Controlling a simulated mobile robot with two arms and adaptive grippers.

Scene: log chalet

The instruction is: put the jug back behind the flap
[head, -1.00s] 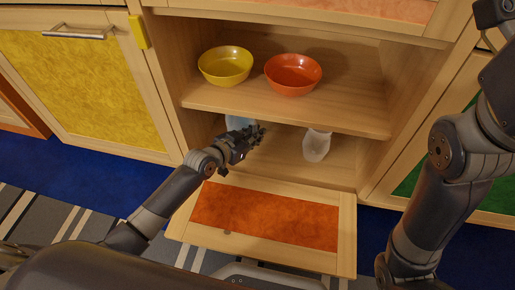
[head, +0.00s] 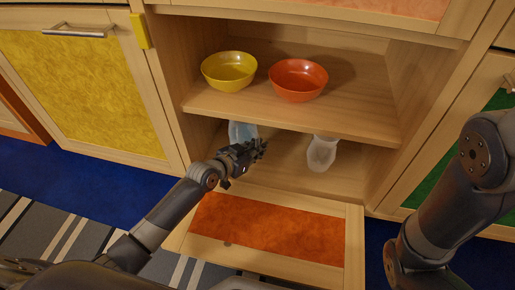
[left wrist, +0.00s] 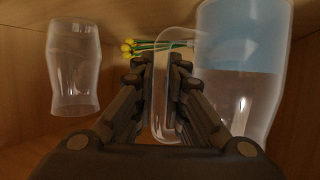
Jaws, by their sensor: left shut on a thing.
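The jug (head: 241,131) is clear with a blue area and stands in the lower compartment, partly hidden by the shelf above and my gripper. In the left wrist view the jug (left wrist: 242,75) is at the right, close up, with its clear handle between my fingers. My left gripper (head: 255,150) is shut on that handle; it also shows in the left wrist view (left wrist: 162,85). The flap (head: 265,228), a wooden frame with an orange panel, hangs open, folded down in front of the compartment. My right gripper is out of view; only its arm shows at the right.
A clear glass vessel (head: 322,153) stands right of the jug in the lower compartment. Yellow flowers (left wrist: 128,47) with green stems show behind my fingers. A yellow bowl (head: 229,72) and an orange bowl (head: 298,80) sit on the shelf (head: 310,115) above.

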